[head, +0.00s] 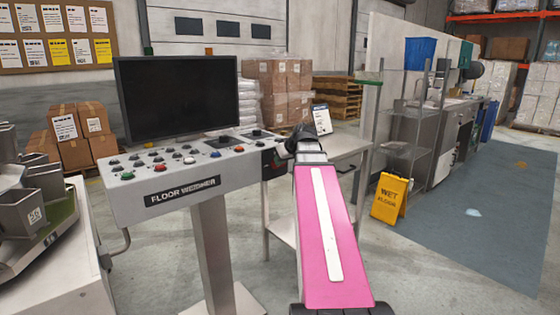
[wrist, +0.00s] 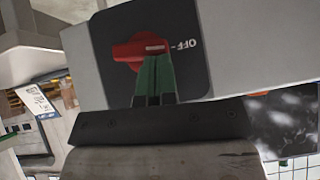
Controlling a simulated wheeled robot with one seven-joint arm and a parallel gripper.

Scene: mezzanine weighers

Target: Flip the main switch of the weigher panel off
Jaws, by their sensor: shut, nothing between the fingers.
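The weigher panel (head: 185,180), labelled FLOOR WEIGHER, has a sloped grey top with several buttons. Its main switch is a red rotary knob (wrist: 128,50) on a dark plate (wrist: 185,75) at the panel's right end. In the wrist view, the knob's white mark points right, in line with the upside-down OFF label. My gripper (wrist: 155,60) is shut and empty, its green fingertips right at the knob and covering part of it. I cannot tell whether they touch. In the head view my arm mostly hides the gripper, and the dark plate (head: 268,165) shows just left of it.
A black monitor (head: 180,95) stands behind the buttons. A steel table (head: 345,147) is behind my arm. The floor at the front right is clear.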

